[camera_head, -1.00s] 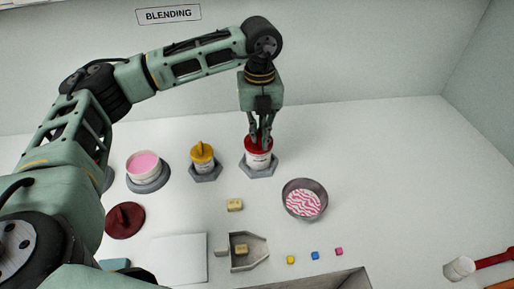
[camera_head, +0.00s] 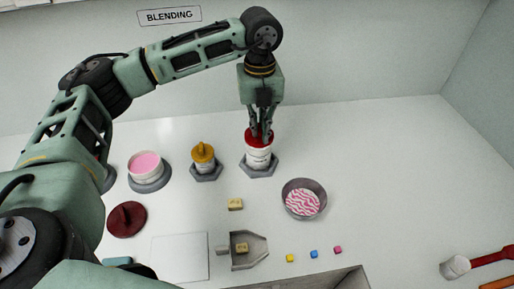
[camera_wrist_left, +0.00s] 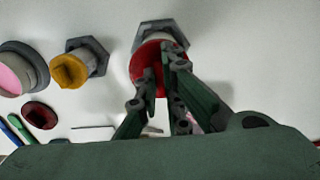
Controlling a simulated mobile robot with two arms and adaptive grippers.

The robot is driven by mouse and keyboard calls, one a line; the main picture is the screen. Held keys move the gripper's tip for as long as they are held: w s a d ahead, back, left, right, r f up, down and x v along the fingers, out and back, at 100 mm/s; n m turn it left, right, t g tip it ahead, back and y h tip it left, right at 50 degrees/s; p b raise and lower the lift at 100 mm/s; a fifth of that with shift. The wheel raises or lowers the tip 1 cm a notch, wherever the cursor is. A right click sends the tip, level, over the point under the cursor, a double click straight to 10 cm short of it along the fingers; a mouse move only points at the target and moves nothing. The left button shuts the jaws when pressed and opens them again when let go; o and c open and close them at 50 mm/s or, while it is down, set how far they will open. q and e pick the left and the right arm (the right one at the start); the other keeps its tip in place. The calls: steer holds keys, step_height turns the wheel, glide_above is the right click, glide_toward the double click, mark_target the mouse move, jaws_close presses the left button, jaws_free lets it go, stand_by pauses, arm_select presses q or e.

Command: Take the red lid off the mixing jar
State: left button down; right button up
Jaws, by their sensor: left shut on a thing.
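The mixing jar (camera_head: 258,159) is white with a printed label and stands upright on a grey hexagonal base. The red lid (camera_head: 250,136) is at its top, and I cannot see a clear gap between them. My left gripper (camera_head: 261,137) points down from above, shut on the lid's grip. In the left wrist view the red lid (camera_wrist_left: 142,64) sits between the fingers, which hide part of it. The jar (camera_wrist_left: 158,36) shows just beyond it. My right gripper is not in view.
A yellow-lidded jar (camera_head: 204,165) and a pink-filled container (camera_head: 147,178) stand to the left. A dark red lid (camera_head: 126,219) lies nearer. A round bowl (camera_head: 292,211) with a pink-striped pattern is at front right. The counter right of the jar is clear.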

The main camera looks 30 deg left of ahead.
mark_target(259, 128)
arm_select(q)
steer(key=shift+r, duration=0.15)
steer(key=shift+r+p, duration=0.9)
steer(key=shift+r, duration=0.5)
steer(key=shift+f, duration=0.1)
